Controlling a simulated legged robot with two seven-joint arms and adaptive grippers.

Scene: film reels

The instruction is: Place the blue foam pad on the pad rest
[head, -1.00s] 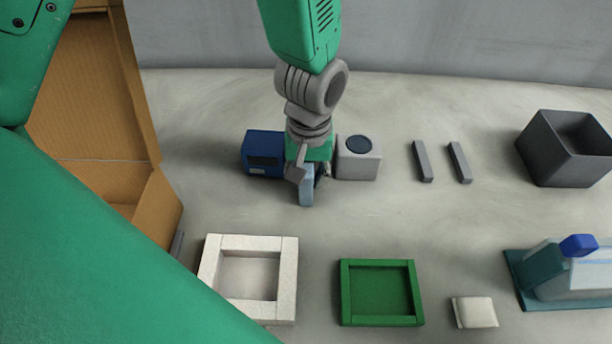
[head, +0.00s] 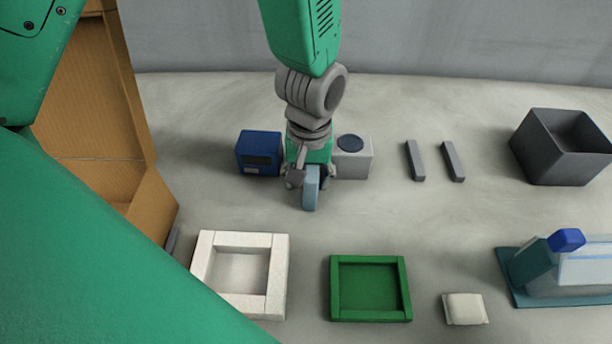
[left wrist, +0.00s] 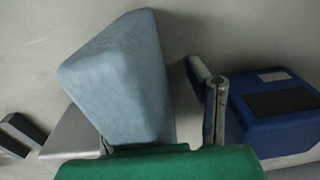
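The light blue foam pad (head: 311,190) is at my left gripper (head: 308,180), between its fingers. The pad is tilted and looks clear of the table. In the left wrist view the pad (left wrist: 125,80) fills the middle, with one finger (left wrist: 215,110) to its right; a narrow gap shows there and the other finger is mostly hidden. The pad moves along with the gripper, so it looks held. Two parallel grey bars (head: 414,160) stand on the table to the right; they may be the pad rest, though nothing labels them. My right gripper is out of view.
A blue box (head: 257,152) and a pale box with a round dark top (head: 364,165) flank the gripper. A white frame (head: 279,275), green tray (head: 406,285), small white cushion (head: 465,308) and teal-based object (head: 513,290) stand nearer. A dark bin (head: 545,165) is far right.

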